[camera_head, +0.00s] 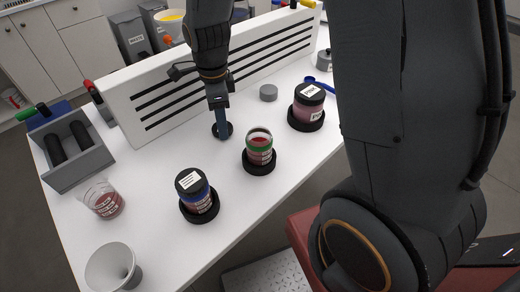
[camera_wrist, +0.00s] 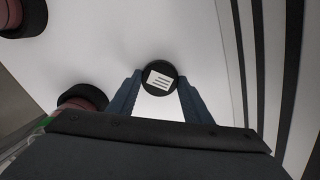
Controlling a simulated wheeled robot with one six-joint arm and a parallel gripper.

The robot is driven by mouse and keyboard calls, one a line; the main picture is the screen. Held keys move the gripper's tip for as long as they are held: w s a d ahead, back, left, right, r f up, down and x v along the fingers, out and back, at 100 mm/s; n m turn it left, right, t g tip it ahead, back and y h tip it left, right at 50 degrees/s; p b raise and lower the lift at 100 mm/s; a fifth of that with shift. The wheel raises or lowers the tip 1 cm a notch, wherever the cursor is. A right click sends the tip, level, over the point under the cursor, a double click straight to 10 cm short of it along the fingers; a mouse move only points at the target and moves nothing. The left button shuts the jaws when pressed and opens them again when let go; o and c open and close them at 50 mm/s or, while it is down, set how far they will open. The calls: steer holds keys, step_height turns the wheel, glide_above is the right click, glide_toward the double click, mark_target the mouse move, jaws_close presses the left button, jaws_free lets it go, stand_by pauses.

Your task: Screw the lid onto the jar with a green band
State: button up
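The jar with a green band (camera_head: 260,146) stands upright and open, with red contents, in a black ring holder (camera_head: 259,168). In the wrist view its green band (camera_wrist: 42,124) shows at the lower left, partly hidden by my gripper. A black lid (camera_head: 222,131) lies flat on the white table, left of and behind that jar. The lid's white label faces up in the wrist view (camera_wrist: 160,79). My gripper (camera_head: 221,122) points down at the lid. Its fingertips (camera_wrist: 159,80) are open, one on each side of the lid, with slight gaps showing.
A blue-banded jar (camera_head: 196,192) and a pink jar (camera_head: 307,103), both lidded, stand in ring holders. A slotted white rack (camera_head: 180,88) runs behind.

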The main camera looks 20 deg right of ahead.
steer(key=c, duration=0.6)
steer(key=shift+r+p, duration=2.25)
steer(key=shift+r, duration=0.25)
steer(key=shift+c, duration=0.2)
